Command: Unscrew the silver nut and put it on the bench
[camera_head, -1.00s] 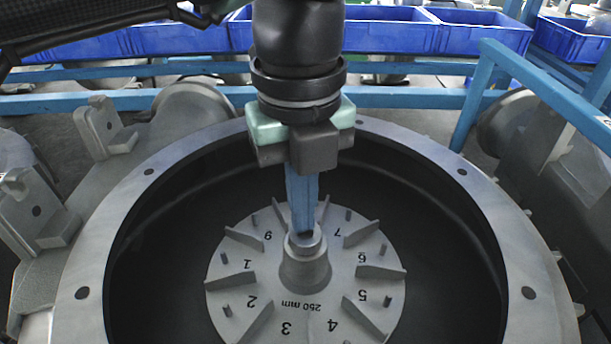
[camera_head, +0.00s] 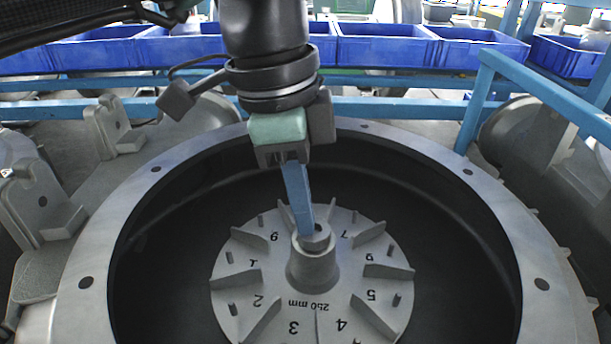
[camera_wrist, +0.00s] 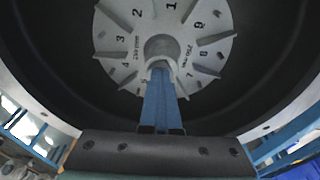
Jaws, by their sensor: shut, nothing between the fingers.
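The silver nut (camera_head: 316,240) sits on top of the central hub of the grey finned impeller (camera_head: 250,312), inside the round housing. My gripper (camera_head: 306,230) reaches down from above with its blue fingers together and nothing held between them. Its fingertips are at the nut, overlapping its rear left edge in the head view; I cannot tell whether they touch it. In the wrist view my gripper (camera_wrist: 161,72) ends at the hub (camera_wrist: 163,45), and the fingers hide most of the nut there.
The housing rim (camera_head: 420,158) with bolt holes surrounds the dark cavity around the impeller. Upright fins stand around the hub. A blue frame post (camera_head: 478,100) rises at the right, and blue bins (camera_head: 385,48) line the back. Bare bench is hard to make out.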

